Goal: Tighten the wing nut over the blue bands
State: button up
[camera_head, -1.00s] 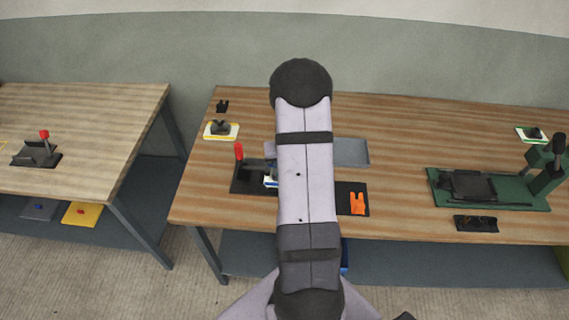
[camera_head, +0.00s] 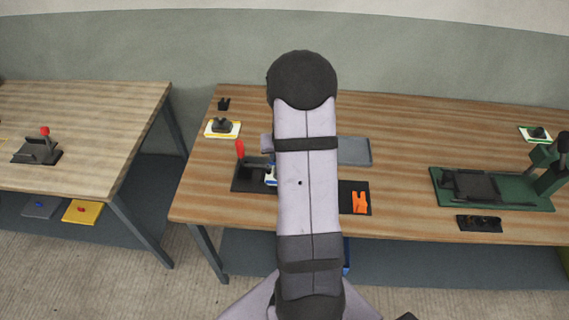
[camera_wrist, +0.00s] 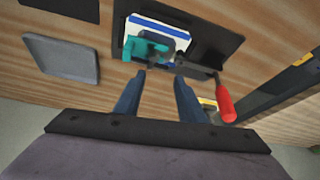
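In the wrist view, a white plate with blue bands (camera_wrist: 165,27) lies on a dark fixture base (camera_wrist: 222,42). A teal piece (camera_wrist: 145,48) with stubby arms sits over the plate; it may be the wing nut, but its shape is not clear. A clamp lever with a red handle (camera_wrist: 225,103) is beside it. My gripper (camera_wrist: 160,75) is open, its two fingers apart, pointing at the teal piece with nothing visible between them. In the head view my arm hides most of the fixture; the red handle (camera_head: 239,150) and a sliver of the plate (camera_head: 270,177) show.
A grey tray (camera_head: 354,151) and an orange part (camera_head: 360,202) on a dark mat lie right of my arm. A green press (camera_head: 490,190) stands at the right. A yellow-edged plate with a dark piece (camera_head: 222,128) lies at back left. Another bench (camera_head: 90,110) stands farther left.

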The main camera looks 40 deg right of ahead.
jog(key=w+a+f+m+t+h+b, duration=0.1)
jog(key=w+b, duration=0.1)
jog(key=w+a+f+m+h+b, duration=0.1)
jog(key=w+b, duration=0.2)
jog(key=w+a+f+t+h+b, duration=0.1)
jog(key=w+b, duration=0.1)
jog(key=b, duration=0.1)
jog(key=shift+w+a+f+m+t+h, duration=0.2)
jog(key=shift+w+f+m+t+h, duration=0.1)
jog(key=shift+f+m+h, duration=0.1)
jog(key=shift+s+a+f+m+h+b, duration=0.1)
jog(key=shift+a+f+m+h+b, duration=0.1)
jog(key=shift+m+h+b, duration=0.6)
jog(key=s+m+g+h+b, duration=0.1)
jog(key=s+b, duration=0.1)
jog(key=s+a+m+g+h+b, duration=0.1)
jog(key=s+h+b, duration=0.1)
jog(key=s, duration=0.1)
jog(key=s+a+f+m+g+h+b, duration=0.1)
jog(key=s+b, duration=0.2)
jog(key=shift+a+m+h, duration=0.1)
jog(key=shift+m+h, duration=0.2)
jog(key=shift+s+g, duration=0.2)
jog(key=shift+g, duration=0.2)
jog(key=shift+p+x, duration=0.5)
jog(key=shift+x, duration=3.15)
jog(key=shift+w+r, duration=0.1)
jog(key=shift+r, duration=0.05)
